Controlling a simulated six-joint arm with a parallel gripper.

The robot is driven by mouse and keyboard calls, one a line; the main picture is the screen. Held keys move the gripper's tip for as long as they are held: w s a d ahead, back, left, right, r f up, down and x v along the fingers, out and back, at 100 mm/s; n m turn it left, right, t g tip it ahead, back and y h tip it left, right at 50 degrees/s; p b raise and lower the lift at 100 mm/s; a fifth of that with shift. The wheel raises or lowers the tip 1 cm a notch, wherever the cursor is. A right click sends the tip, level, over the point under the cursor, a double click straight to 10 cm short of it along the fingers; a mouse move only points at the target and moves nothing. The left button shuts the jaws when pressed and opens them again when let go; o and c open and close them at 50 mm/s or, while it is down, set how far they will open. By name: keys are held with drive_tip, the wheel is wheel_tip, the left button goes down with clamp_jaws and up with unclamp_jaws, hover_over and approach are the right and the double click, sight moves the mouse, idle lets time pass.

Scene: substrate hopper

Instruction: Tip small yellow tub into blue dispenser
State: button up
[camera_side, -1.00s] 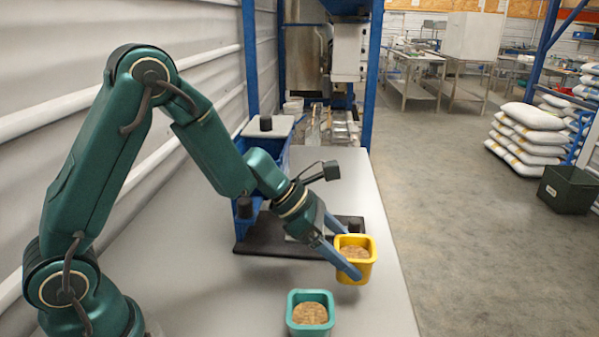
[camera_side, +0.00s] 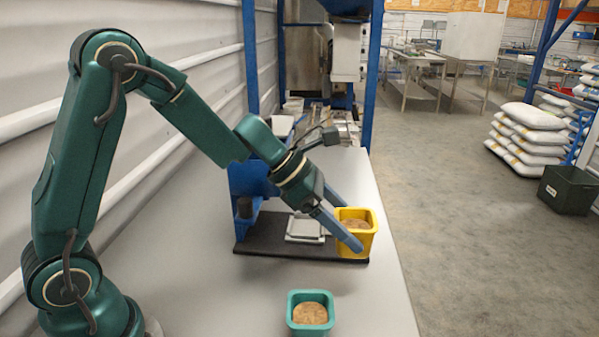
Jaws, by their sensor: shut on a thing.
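The small yellow tub (camera_side: 358,245) is in my gripper (camera_side: 345,222), with one blue-grey finger on its near side and the other towards its far side. It looks upright and holds brown, grainy material. I cannot tell how far it is above the black base behind it. The blue dispenser (camera_side: 247,181) stands on the left part of that black base (camera_side: 270,245), left of the tub.
A teal tub (camera_side: 312,328) with similar brown material stands on the grey table (camera_side: 225,300) at the front. A light grey square plate (camera_side: 305,229) sits on the black base below my gripper. The table's right edge is close to the tub.

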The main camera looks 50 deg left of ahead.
drive_tip(key=r, duration=0.1)
drive_tip(key=a+r, duration=0.1)
drive_tip(key=r, duration=0.2)
drive_tip(key=shift+s+a+r, duration=0.15)
drive_tip(key=shift+a+r, duration=0.2)
drive_tip(key=shift+a, duration=0.05)
drive_tip(key=s+a+r+n+t+y, duration=0.2)
drive_tip(key=s+a+r+n+y, duration=0.3)
drive_tip(key=s+n, duration=0.4)
drive_tip(key=shift+s+a+r+t+y, duration=0.2)
drive_tip(key=shift+a+r+t+y, duration=0.1)
drive_tip(key=shift+a+y, duration=0.55)
drive_tip(key=shift+a, duration=0.1)
